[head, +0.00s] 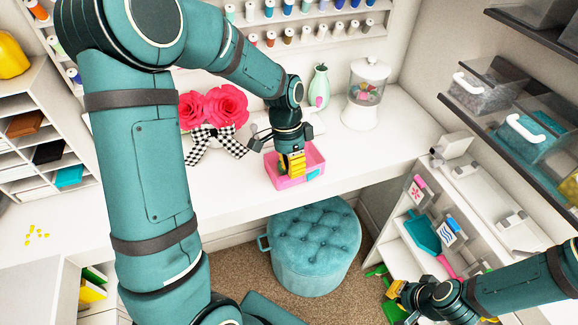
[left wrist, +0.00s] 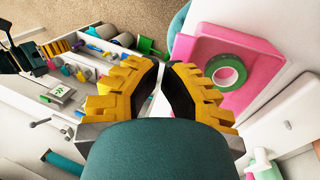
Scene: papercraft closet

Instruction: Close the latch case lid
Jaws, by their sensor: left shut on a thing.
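The pink latch case (head: 284,184) sits on the white desk near its front edge. It is open, with a green tape roll (left wrist: 226,75) inside. A small blue patch (head: 314,174) shows on its front. The lid is mostly hidden behind my gripper in the head view, so its angle is unclear. My left gripper (head: 292,172) points down at the case. In the left wrist view its yellow fingers (left wrist: 165,68) stand close together over the case's edge; the exact contact is hidden. My right gripper (head: 396,303) is low at the right, far from the case; its opening is unclear.
Red flowers (head: 214,106) with a checkered bow stand left of the case. A green vase (head: 319,86) and a candy jar (head: 366,92) stand behind it. A teal stool (head: 314,245) is below the desk. Clear bins (head: 485,88) and an open drawer (head: 425,232) are at right.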

